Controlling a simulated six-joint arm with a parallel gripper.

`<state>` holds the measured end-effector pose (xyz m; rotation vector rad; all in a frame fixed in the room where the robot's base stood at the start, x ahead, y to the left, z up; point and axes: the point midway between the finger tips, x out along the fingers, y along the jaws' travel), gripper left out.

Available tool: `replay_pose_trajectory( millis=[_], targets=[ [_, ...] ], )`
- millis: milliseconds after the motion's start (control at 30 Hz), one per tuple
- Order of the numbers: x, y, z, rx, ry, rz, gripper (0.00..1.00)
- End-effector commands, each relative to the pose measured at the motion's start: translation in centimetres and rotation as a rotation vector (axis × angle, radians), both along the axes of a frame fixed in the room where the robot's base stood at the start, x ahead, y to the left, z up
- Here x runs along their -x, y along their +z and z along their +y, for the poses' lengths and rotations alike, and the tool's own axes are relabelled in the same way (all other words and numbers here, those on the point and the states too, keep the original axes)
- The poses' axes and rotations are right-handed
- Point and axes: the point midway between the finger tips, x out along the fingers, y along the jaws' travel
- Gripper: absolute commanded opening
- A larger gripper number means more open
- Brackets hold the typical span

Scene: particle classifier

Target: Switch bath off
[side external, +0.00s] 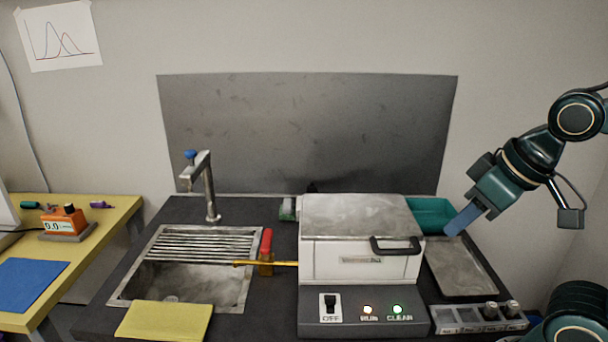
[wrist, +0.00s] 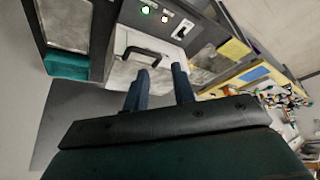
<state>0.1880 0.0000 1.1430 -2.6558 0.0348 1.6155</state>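The bath (side external: 355,262) is a white box with a grey lid (side external: 355,215) that is down and a black handle (side external: 395,246). Its dark front panel (side external: 348,324) carries a black switch (side external: 330,302) on a white plate marked OFF. Beside it are a pale lit RUN lamp (side external: 368,310) and a green lit CLEAN lamp (side external: 397,309). The switch also shows in the wrist view (wrist: 181,30); its exact position is too small to tell. My gripper (side external: 452,233) is right of the bath, above the tray, away from the switch. In the wrist view its fingers (wrist: 160,71) are apart with nothing between them.
A grey tray (side external: 465,270) and teal bin (side external: 432,213) lie right of the bath. A holder with jars (side external: 478,318) is at front right. A sink (side external: 180,284) with a tap (side external: 208,185), a red-handled tool (side external: 266,250) and a yellow cloth (side external: 165,320) are left.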

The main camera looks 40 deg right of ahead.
Motion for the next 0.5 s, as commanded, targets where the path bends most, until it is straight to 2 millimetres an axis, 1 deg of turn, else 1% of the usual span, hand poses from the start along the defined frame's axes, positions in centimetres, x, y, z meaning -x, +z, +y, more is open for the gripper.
replay_pose_trajectory(
  millis=[33, 100, 133, 267, 500],
  targets=[
    [-0.4, -0.1, 0.1, -0.005, -0.011, 0.008, 0.16],
    [-1.1, -0.2, 0.1, -0.015, -0.033, 0.019, 0.02],
    [-1.4, -0.3, 0.2, -0.019, -0.043, 0.024, 0.0],
    [-2.9, -0.7, 0.4, -0.039, -0.098, 0.045, 0.0],
    [-6.0, -1.9, 0.9, -0.068, -0.211, 0.086, 0.0]
  ],
)
